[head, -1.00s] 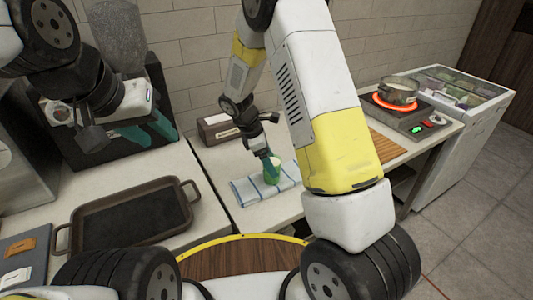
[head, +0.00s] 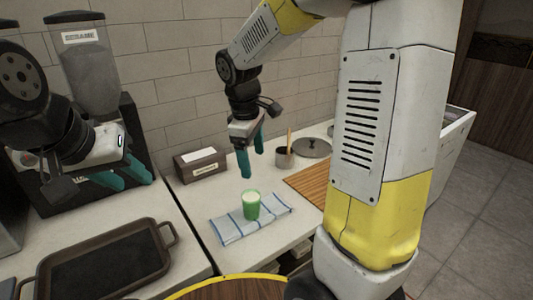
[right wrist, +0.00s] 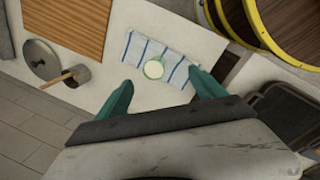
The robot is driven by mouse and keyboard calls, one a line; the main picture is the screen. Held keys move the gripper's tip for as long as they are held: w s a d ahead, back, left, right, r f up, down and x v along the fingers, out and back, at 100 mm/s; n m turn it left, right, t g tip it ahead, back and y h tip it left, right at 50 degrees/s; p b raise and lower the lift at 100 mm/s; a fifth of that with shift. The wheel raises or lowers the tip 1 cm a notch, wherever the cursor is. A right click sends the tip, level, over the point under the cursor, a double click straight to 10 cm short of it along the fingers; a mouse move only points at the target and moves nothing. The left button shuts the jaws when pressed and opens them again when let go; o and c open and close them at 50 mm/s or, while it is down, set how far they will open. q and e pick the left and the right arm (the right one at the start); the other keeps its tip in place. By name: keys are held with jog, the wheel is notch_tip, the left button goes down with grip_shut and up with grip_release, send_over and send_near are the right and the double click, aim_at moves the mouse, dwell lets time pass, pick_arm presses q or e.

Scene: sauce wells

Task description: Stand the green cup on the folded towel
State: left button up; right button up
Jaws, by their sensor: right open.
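The green cup (head: 251,206) stands upright on the folded towel (head: 229,229), which is white with blue stripes and lies on the counter. The cup has a pale top, and it also shows in the right wrist view (right wrist: 154,69) on the towel (right wrist: 133,50). My right gripper (head: 252,172) is open and empty, above and behind the cup and clear of it. Its two teal fingers (right wrist: 160,92) are spread apart in the right wrist view, with nothing between them. My left gripper (head: 130,180) is at the left, its teal fingers apart and empty, away from the cup.
A dark tray (head: 105,262) lies at the front left. A labelled box (head: 201,166) stands behind the towel. A metal pot with a wooden handle (head: 285,157), a lid (head: 312,147) and a wooden board (head: 307,184) lie to the right. A sesame dispenser (head: 85,65) stands at the back left.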

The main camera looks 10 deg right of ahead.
jog(key=s+d+r+m+t+y, duration=0.1)
jog(key=s+r+m+t, duration=0.1)
jog(key=s+r+m, duration=0.2)
jog(key=s+d+r+m+t+y, duration=0.2)
jog(key=s+m, duration=0.5)
jog(key=s, duration=0.4)
jog(key=shift+s+d+r+t, duration=0.2)
jog(key=shift+r+t, duration=0.3)
jog(key=shift+r, duration=0.75)
